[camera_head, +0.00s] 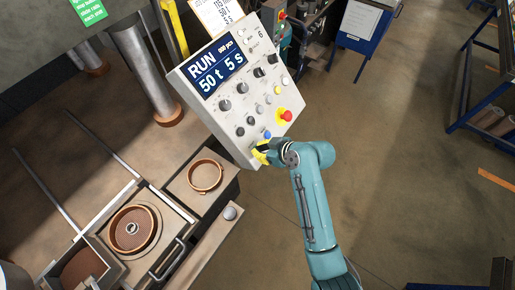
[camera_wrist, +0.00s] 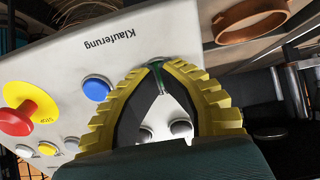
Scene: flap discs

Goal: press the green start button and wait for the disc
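The grey control panel (camera_head: 222,118) stands tilted in the head view, its display (camera_head: 216,68) reading "RUN" and "50 t 5 s". My gripper (camera_head: 260,153) is at the panel's lower corner. In the wrist view the yellow fingers of my gripper (camera_wrist: 157,65) meet at their tips, with nothing held between them. A bit of the green button (camera_wrist: 158,80) shows right at the tips; most of it is hidden, and the tips look to be on it. A brown ring-shaped mould (camera_head: 133,229) with a round mesh centre sits in the press area at the lower left.
A blue button (camera_wrist: 97,88) is beside the fingertips, and a red stop knob (camera_wrist: 17,122) on yellow is farther left. Another brown ring (camera_head: 205,176) lies on a grey block by the press.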

